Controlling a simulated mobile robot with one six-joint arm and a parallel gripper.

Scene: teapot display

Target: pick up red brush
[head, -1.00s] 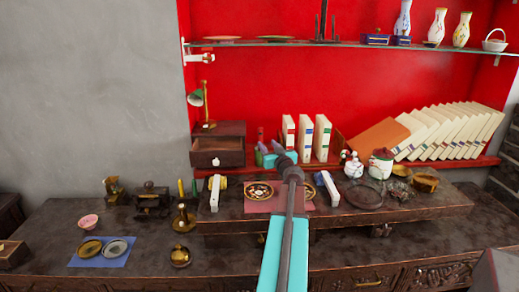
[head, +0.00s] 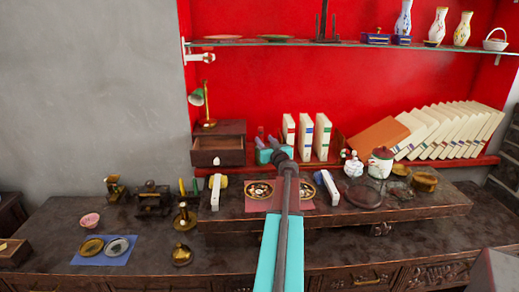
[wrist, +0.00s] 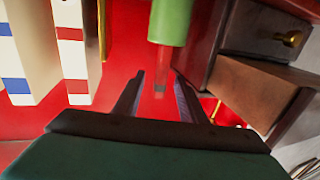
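My gripper (wrist: 159,76) is open in the wrist view, its two dark fingers apart in front of the red wall. A green cylinder (wrist: 171,20) sits beyond the fingertips at the top, with a narrow, dull reddish piece (wrist: 160,78) below it, between the fingers. I cannot tell whether that piece is the red brush. In the head view my gripper (head: 266,140) is at the back of the raised shelf, between the small drawer box and the upright books. A small reddish upright thing (head: 261,131) shows beside its fingers, possibly the brush. My gripper hides much there.
The wooden drawer box (head: 218,145) stands left of my gripper, close by in the wrist view (wrist: 262,88). Upright white books (head: 305,138) stand to the right. Plates on a red mat (head: 280,203) lie in front. The red wall (head: 260,80) is behind.

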